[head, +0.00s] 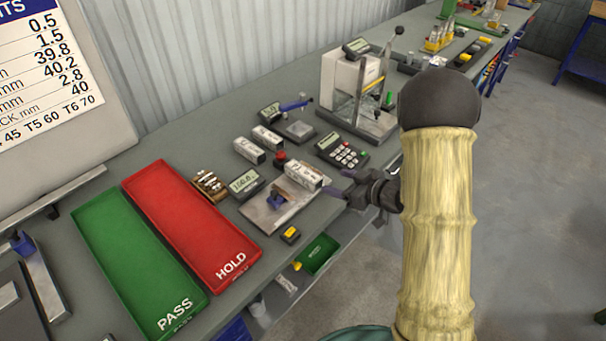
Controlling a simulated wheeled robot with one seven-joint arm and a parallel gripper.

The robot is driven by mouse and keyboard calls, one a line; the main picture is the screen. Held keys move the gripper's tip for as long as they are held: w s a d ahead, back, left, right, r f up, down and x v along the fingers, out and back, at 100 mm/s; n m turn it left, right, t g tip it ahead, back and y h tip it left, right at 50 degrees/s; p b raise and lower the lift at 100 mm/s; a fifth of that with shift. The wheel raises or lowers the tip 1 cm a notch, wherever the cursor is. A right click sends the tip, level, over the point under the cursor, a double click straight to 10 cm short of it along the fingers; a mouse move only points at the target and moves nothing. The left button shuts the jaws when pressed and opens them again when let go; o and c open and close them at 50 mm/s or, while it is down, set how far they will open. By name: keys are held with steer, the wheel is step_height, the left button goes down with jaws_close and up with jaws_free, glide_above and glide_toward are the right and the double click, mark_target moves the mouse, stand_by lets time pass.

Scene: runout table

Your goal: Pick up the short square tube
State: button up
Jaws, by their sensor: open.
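Several pale, short box-shaped pieces lie on the table: one (249,150) and another (267,137) side by side behind the red button, and a third (304,177) with dark marks near the metal plate. At this size I cannot tell which is the short square tube or whether any is hollow. My gripper (345,186) is open and empty at the table's front edge. Its dark fingers point left, just right of the third piece, with a small gap visible. My yellow-sleeved arm covers the area to the right.
A metal plate (262,212) carries a blue item (278,197). A red HOLD tray (185,215) and green PASS tray (122,245) lie left. A display unit (246,184), keypad device (341,150) and white lever press (350,88) crowd the table (237,285). Open floor lies right.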

steer(key=p, duration=0.1)
glide_toward(304, 171)
steer(key=shift+w+a+f, duration=0.2)
steer(key=shift+a+f, duration=0.05)
steer(key=shift+a, duration=0.25)
steer(key=shift+w+a+f, duration=0.2)
steer(key=shift+a+f, duration=0.05)
steer(key=shift+a, duration=0.3)
steer(key=shift+f, duration=0.1)
steer(key=shift+w+a, duration=0.15)
steer(key=p+x, duration=0.2)
steer(key=x, duration=0.3)
steer(key=shift+w+f, duration=0.1)
steer(key=shift+w, duration=0.1)
steer(key=shift+c, duration=0.2)
steer(key=c, duration=1.2)
